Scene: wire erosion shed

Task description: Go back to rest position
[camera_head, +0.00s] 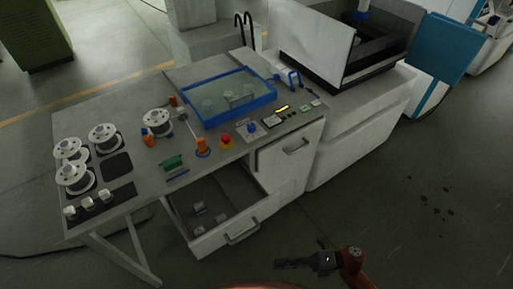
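My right gripper (284,263) is at the bottom of the head view, low over the floor in front of the workbench. It is dark grey, on an orange wrist, with its fingers pointing left. The fingers look close together, but they are too small and dark to show whether they are open or shut. I see nothing clearly held in it. It is apart from the bench and from the open drawer. My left gripper is not in the picture.
The bench (122,200) carries white spools (103,134), a blue-rimmed tray (229,117) and a red button (226,141). Its lower drawer (212,245) stands open towards me. A white machine (350,140) stands at the right. The floor (430,230) at lower right is clear.

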